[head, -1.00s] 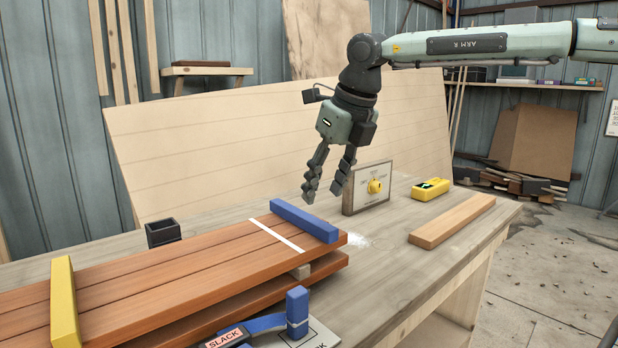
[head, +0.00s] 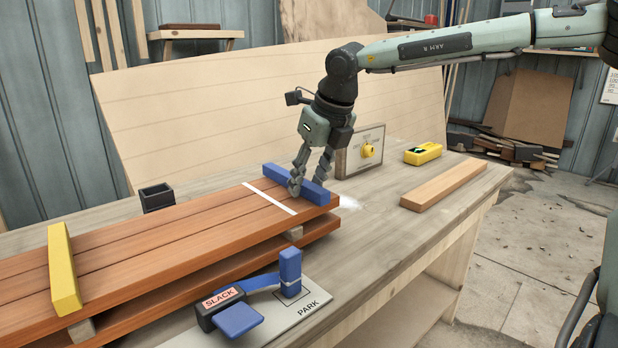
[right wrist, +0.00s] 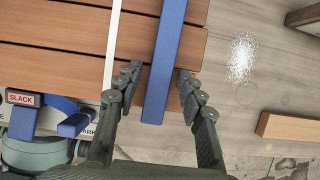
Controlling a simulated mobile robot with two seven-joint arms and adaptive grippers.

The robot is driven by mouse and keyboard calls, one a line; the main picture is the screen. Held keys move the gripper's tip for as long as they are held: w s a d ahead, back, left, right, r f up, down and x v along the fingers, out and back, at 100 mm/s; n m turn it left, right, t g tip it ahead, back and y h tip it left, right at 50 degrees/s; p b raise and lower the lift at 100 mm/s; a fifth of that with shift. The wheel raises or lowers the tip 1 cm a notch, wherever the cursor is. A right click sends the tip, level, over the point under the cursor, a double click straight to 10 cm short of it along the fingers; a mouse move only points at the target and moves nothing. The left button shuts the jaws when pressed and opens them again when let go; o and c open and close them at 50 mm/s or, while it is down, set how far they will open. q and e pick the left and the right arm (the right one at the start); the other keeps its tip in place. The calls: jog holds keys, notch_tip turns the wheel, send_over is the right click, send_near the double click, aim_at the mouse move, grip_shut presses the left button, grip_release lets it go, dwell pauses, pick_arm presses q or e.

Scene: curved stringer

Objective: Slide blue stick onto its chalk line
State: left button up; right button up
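The blue stick (head: 300,184) lies across the reddish-brown boards near their right end; it also shows in the right wrist view (right wrist: 164,50). The white chalk line (head: 270,197) crosses the boards to the left of the stick, with bare wood between; it shows in the right wrist view (right wrist: 112,45) too. My right gripper (head: 311,188) is low over the stick, its open fingers on either side of it. In the right wrist view the fingers (right wrist: 160,76) straddle the stick, and narrow gaps seem to remain. My left gripper is not in view.
A yellow stick (head: 63,265) lies across the boards at left. A blue strap buckle marked SLACK (head: 222,297) and a PARK plate (head: 309,307) are in front.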

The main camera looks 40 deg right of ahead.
aim_at(276, 204)
jog(key=c, duration=0.7)
grip_shut()
jog(key=shift+s+a+f+b, duration=0.1)
jog(key=shift+a+b, duration=0.75)
jog(key=shift+a, duration=0.35)
jog(key=shift+s+a+b, duration=0.15)
jog(key=shift+a+b, duration=0.9)
jog(key=shift+a, duration=1.05)
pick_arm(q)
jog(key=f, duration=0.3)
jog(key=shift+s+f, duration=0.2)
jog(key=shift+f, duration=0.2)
pick_arm(e)
jog(key=o, duration=1)
grip_release()
